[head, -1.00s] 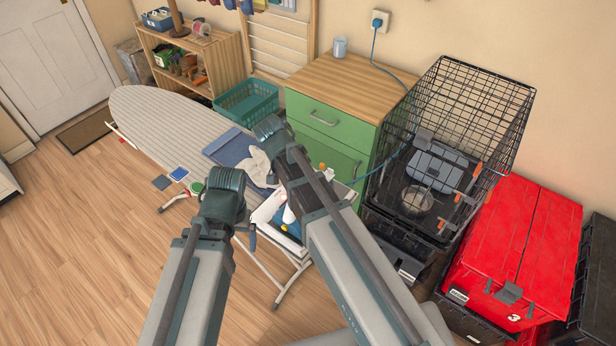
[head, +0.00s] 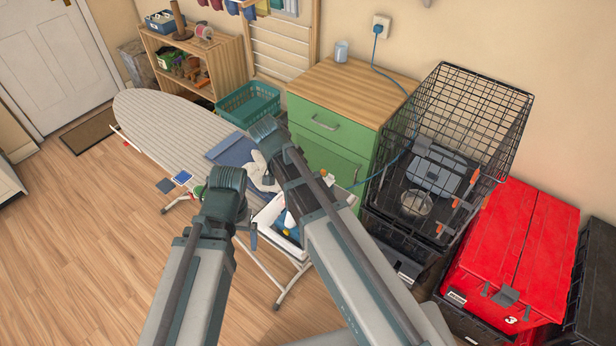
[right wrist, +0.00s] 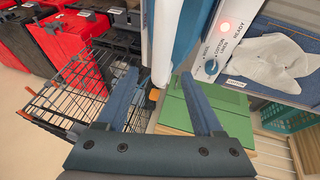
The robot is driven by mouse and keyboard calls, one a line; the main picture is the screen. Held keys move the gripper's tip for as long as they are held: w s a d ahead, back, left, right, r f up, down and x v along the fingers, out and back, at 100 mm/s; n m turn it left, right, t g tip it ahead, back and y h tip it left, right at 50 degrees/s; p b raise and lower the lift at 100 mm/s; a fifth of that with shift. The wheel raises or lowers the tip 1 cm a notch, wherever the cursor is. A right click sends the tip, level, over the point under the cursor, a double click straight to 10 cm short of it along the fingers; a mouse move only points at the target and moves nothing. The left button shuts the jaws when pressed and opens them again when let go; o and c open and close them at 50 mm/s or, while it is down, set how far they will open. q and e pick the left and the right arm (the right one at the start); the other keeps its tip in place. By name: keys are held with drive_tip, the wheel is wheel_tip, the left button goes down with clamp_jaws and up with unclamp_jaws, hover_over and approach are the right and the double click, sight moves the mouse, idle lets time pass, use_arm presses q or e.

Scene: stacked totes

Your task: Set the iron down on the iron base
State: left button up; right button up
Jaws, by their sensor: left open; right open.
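The white iron base (head: 266,214) shows between my arms at the near end of the ironing board. Its panel (right wrist: 236,36), with a lit red light and a blue knob, is at the top of the right wrist view. The white-and-blue iron (head: 290,218) appears at the base, partly hidden by my right arm; whether it rests fully on it I cannot tell. Its blue and white body (right wrist: 187,35) seems to show beside the panel. My right gripper (right wrist: 163,98) is open, with nothing between its fingers. My left gripper (head: 252,237) is open beside the base, mostly hidden by its wrist.
A white cloth (right wrist: 265,60) lies on folded blue fabric (head: 232,150) on the ironing board (head: 165,120). A green cabinet (head: 325,125), a black wire crate (head: 470,110) and a red tote (head: 520,245) stand to the right. Floor at the left is open.

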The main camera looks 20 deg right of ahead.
use_arm(q)
wheel_tip(320, 180, up, 8)
drive_tip(key=p, duration=0.7)
use_arm(e)
drive_tip(key=v, duration=0.9)
drive_tip(key=s+d+f+n+y, duration=0.2)
drive_tip(key=s+d+n+y, duration=0.35)
drive_tip(key=s+n, duration=0.35)
use_arm(q)
wheel_tip(320, 180, down, 7)
drive_tip(key=b, duration=0.7)
use_arm(e)
drive_tip(key=s+a+f+n+h, duration=0.1)
drive_tip(key=s+a+f+n, duration=0.1)
drive_tip(key=a, duration=0.3)
drive_tip(key=s+a+f+n, duration=0.2)
drive_tip(key=a+f, duration=0.3)
drive_tip(key=shift+s+a+n+g+h, duration=0.3)
drive_tip(key=shift+s+a+g+h, duration=0.05)
drive_tip(key=shift+a+g, duration=0.05)
